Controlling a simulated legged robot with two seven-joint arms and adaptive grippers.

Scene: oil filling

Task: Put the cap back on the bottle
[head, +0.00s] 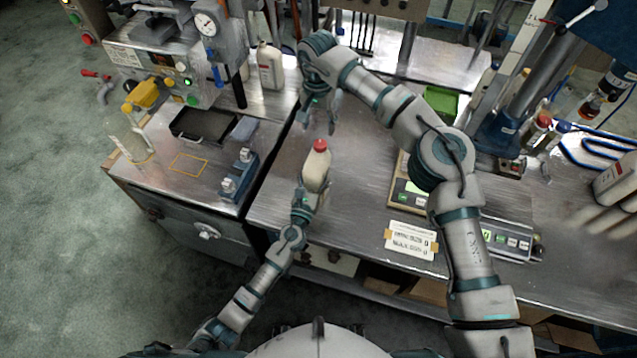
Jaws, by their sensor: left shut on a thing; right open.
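A cream-white bottle (316,170) stands roughly upright over the front metal table, leaning slightly in the picture. A red cap (320,145) sits at the top of its neck; I cannot tell how tightly it is seated. My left gripper (311,190) is shut on the lower part of the bottle, and its fingers hide some of the base. My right gripper (319,112) is open and empty. It is just beyond the red cap in the picture, apart from it, with its fingers pointing toward the near side.
Another white bottle (270,66) stands at the back. A black tray (204,126) and a blue-grey fixture (239,172) lie on the left bench. A scale (408,192), a label card (410,239) and a green bin (441,101) are right. The table around the held bottle is clear.

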